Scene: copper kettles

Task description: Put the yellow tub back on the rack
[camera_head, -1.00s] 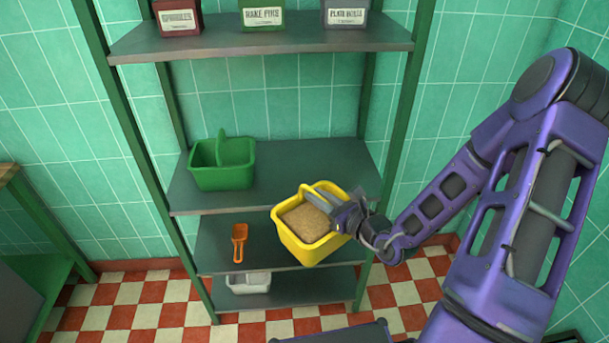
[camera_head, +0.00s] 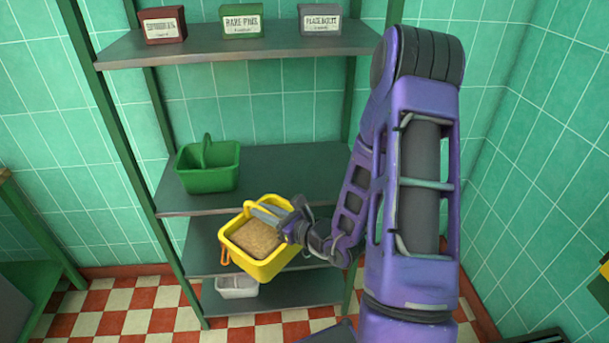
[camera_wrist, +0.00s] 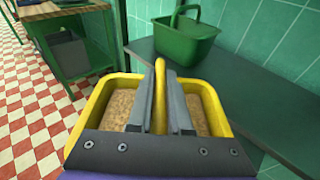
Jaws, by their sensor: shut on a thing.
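The yellow tub (camera_head: 268,268) is filled with a tan, grainy material and has a yellow handle across its top. My gripper (camera_head: 268,212) is shut on that handle, and the tub hangs upright in front of the rack. In the wrist view the handle (camera_wrist: 160,85) runs between the two grey fingers. The rack (camera_head: 262,166) has green posts and several grey shelves. Its middle shelf holds a green tub (camera_head: 208,168) at the left, and the right part of that shelf is bare. The green tub also shows in the wrist view (camera_wrist: 186,45).
Three labelled tins, dark red (camera_head: 163,25), green (camera_head: 241,21) and grey (camera_head: 320,20), stand on the top shelf. An orange scoop (camera_head: 225,256) is mostly hidden behind the yellow tub. A white container (camera_head: 237,287) sits low down. A green bench (camera_wrist: 75,50) stands to the left.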

